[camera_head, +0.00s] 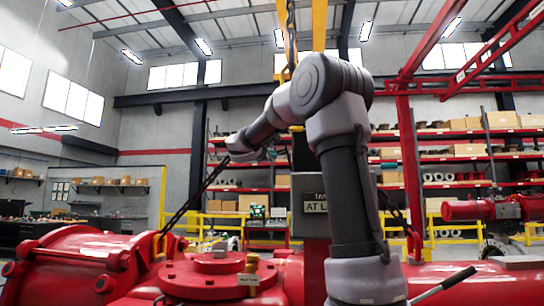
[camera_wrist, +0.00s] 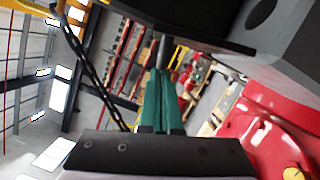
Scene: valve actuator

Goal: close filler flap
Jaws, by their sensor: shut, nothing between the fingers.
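I cannot surely pick out the filler flap in either view. A red actuator body (camera_head: 80,262) fills the lower part of the head view, with a round bolted red cover (camera_head: 208,272) and a small brass fitting (camera_head: 251,266) on it. A grey box with a lettered plate (camera_head: 314,207) stands behind my arm, which hides part of it. In the wrist view my gripper (camera_wrist: 161,76) has its green fingers together and empty. A dark grey block (camera_wrist: 215,22) is close beside them at upper right. In the head view my arm's end reaches left above the cover, with the fingers not clearly visible.
A dark chain (camera_head: 200,190) slants down to the red body left of my arm; it also shows in the wrist view (camera_wrist: 85,62). A red post (camera_head: 411,160) and another red actuator (camera_head: 485,209) stand at right. Shelves and yellow rails are farther back.

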